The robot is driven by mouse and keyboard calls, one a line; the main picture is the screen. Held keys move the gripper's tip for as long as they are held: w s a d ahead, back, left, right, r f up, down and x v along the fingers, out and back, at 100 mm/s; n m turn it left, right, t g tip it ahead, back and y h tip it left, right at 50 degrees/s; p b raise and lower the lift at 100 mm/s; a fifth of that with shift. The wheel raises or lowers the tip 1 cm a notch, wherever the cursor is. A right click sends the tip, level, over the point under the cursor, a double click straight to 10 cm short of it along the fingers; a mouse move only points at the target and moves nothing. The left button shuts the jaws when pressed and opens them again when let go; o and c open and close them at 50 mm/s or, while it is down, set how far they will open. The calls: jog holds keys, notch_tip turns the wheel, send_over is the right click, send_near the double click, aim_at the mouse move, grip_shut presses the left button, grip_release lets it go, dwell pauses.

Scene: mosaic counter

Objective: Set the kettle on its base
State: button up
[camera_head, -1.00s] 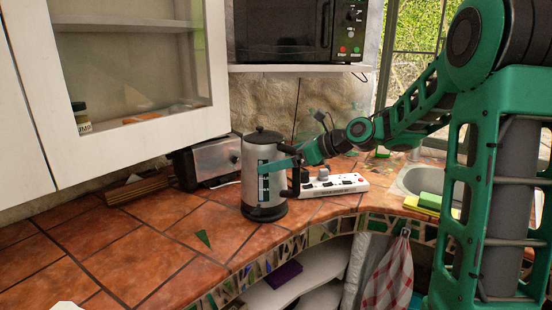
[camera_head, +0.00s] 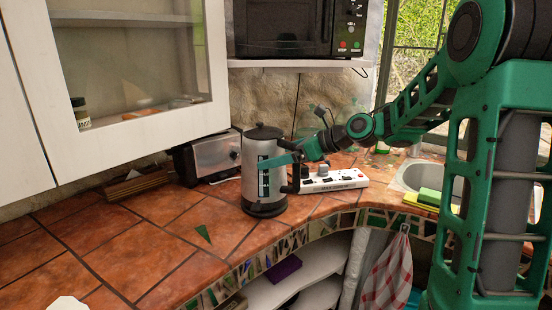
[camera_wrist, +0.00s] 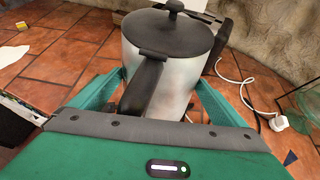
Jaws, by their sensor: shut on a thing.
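The kettle (camera_head: 250,172) is a silver cylinder with a black lid, handle and bottom band, upright over the tiled counter. My gripper (camera_head: 285,161) reaches it from the right and is shut on it. In the wrist view the green fingers lie on either side of the kettle body (camera_wrist: 178,68), with the black handle (camera_wrist: 147,82) between them. A black ring (camera_head: 264,208) shows at the kettle's foot. I cannot tell whether it is the separate base or part of the kettle, or whether there is a gap beneath.
A toaster (camera_head: 208,158) stands behind-left of the kettle. A white power strip (camera_head: 333,181) with plugs lies to its right. A sink (camera_head: 420,176) is at right.

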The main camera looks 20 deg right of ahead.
jog(key=shift+f, duration=0.45)
dwell(0.9)
jog(key=o, duration=1.7)
jog(key=shift+v, duration=5.4)
jog(key=shift+d+f, duration=0.1)
jog(key=shift+f, duration=0.05)
jog(key=s+d+f+n+g+h, duration=0.4)
jog(key=s+f+n+h, duration=0.2)
jog(key=s+f+n, duration=0.5)
jog(key=s+d+f+n+g+h, duration=0.1)
jog(key=s+n, duration=0.2)
jog(key=s, duration=0.5)
jog(key=s+d+f+n+g+h, duration=0.1)
jog(key=s+n+g, duration=0.1)
jog(key=s, duration=0.5)
jog(key=s+d+f+n+g, duration=0.2)
jog(key=s+n, duration=0.2)
jog(key=s, duration=0.4)
jog(key=shift+s+d+n+h, duration=0.1)
jog(key=shift+s+n+h, duration=0.2)
jog(key=shift+s+h, duration=0.1)
